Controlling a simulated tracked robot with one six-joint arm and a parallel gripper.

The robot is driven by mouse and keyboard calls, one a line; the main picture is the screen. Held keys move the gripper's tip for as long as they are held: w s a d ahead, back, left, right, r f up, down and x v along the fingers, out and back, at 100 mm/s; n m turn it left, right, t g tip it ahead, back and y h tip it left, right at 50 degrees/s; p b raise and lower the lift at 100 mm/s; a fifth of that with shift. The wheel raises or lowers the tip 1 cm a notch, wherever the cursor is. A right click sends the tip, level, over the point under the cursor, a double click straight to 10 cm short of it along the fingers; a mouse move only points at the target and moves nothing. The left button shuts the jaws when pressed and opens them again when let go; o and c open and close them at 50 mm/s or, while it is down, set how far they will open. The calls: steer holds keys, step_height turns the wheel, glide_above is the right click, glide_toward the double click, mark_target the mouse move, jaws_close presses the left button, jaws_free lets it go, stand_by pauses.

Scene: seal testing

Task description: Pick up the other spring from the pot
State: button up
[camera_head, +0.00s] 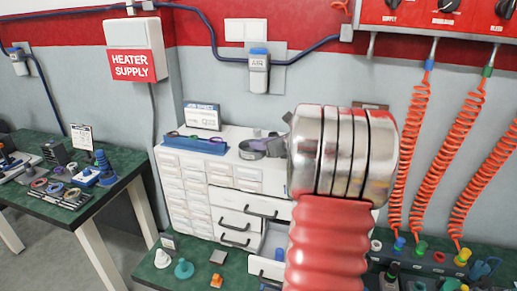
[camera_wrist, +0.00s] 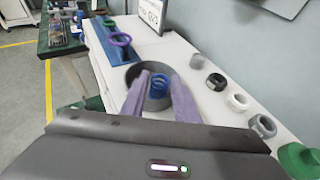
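A blue coil spring (camera_wrist: 159,84) stands inside a round dark grey pot (camera_wrist: 134,73) in the wrist view. The pot (camera_head: 250,154) also shows on top of the white drawer cabinet in the head view, where the spring cannot be made out. My gripper (camera_wrist: 160,80) has its two purple fingers reaching over the pot, one on each side of the spring. The fingers are apart, and a narrow gap seems to show beside the spring. In the head view my gripper (camera_head: 268,142) is at the pot, partly hidden by my arm.
A blue tray (camera_head: 195,144) with rings lies left of the pot on the cabinet (camera_head: 235,178). A small display box (camera_head: 203,117) stands behind it. In the wrist view, several small rings and fittings (camera_wrist: 238,101) line the cabinet's right side, with a green part (camera_wrist: 300,160) nearest.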

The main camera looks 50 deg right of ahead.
steer(key=shift+c, duration=0.7)
steer(key=c, duration=0.6)
steer(key=shift+o, duration=0.2)
step_height(320, 180, up, 10)
stand_by(0.3)
